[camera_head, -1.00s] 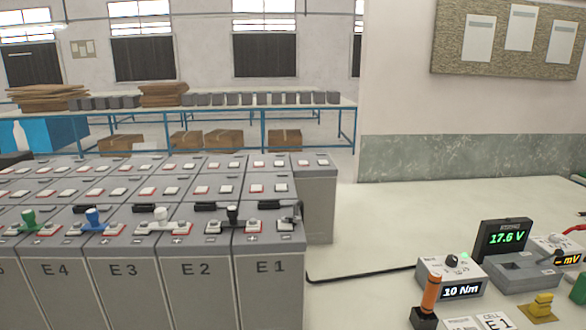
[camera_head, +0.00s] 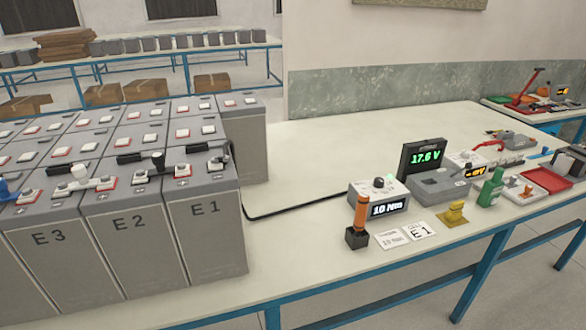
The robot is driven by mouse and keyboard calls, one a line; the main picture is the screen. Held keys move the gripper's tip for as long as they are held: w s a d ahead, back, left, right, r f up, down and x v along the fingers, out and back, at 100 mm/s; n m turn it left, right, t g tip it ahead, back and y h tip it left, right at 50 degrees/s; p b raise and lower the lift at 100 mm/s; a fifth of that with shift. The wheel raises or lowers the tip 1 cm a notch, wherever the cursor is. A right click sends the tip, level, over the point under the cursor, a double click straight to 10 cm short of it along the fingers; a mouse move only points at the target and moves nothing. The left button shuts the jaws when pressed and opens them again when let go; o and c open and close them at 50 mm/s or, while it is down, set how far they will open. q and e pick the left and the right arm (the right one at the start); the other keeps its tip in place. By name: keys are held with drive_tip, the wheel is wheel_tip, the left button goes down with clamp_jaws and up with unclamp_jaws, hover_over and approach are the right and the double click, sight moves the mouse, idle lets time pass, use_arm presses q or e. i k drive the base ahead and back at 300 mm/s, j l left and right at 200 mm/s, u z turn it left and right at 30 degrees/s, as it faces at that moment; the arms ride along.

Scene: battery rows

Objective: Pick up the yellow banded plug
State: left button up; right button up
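I cannot make out a plug with a yellow band for certain. Part of a blue plug (camera_head: 4,189) shows at the left edge. Neither of my grippers is in view.
Grey battery cells (camera_head: 212,238) fill the left. On the bench (camera_head: 300,264) stand an orange-handled tool (camera_head: 361,213), a 10 Nm box (camera_head: 379,198), a 17.6 V display (camera_head: 423,157), a green bottle (camera_head: 490,188) and a red tray (camera_head: 546,180). A black cable (camera_head: 290,212) runs across.

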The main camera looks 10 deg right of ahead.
sight(455, 212)
drive_tip(key=z, duration=1.55)
